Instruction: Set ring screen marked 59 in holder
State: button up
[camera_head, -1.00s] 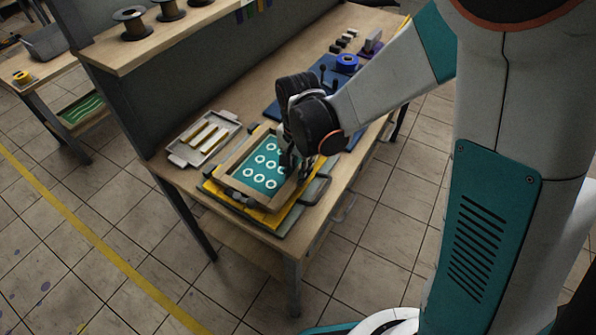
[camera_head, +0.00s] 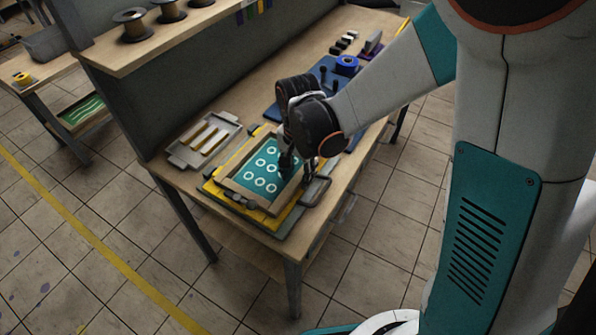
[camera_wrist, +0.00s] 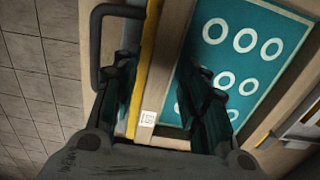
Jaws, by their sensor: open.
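The ring screen (camera_head: 236,187) has a wooden frame around a teal mesh with several white rings. It lies flat in the yellow-edged holder (camera_head: 213,189) at the near end of the bench. In the wrist view the screen frame (camera_wrist: 172,45) passes between the fingers of my gripper (camera_wrist: 165,70), which are open and apart. A small white label (camera_wrist: 147,119) is on the frame; its marking is too small to read. In the head view my gripper (camera_head: 290,172) is low at the screen's right side and hides part of it.
A grey tray (camera_head: 181,156) with several pale bars stands left of the holder. A blue mat (camera_head: 283,98) and blue roll (camera_head: 346,65) lie farther back. The bench panel borders the left.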

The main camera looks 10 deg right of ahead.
notch_tip(320, 180, up, 12)
jog(key=p, duration=0.3)
jog(key=shift+r, duration=0.15)
dwell(0.4)
jog(key=s+d+r+n+t+b, duration=0.2)
jog(key=s+d+r+n+t, duration=0.1)
jog(key=s+d, duration=0.3)
jog(key=s+d+r+n+t+b, duration=0.2)
jog(key=s+d+r+n+t, duration=0.1)
jog(key=s+d, duration=0.4)
jog(key=shift+d+n+t, duration=0.6)
jog(key=shift+d+n, duration=0.05)
jog(key=shift+n, duration=0.15)
jog(key=shift+c, duration=0.6)
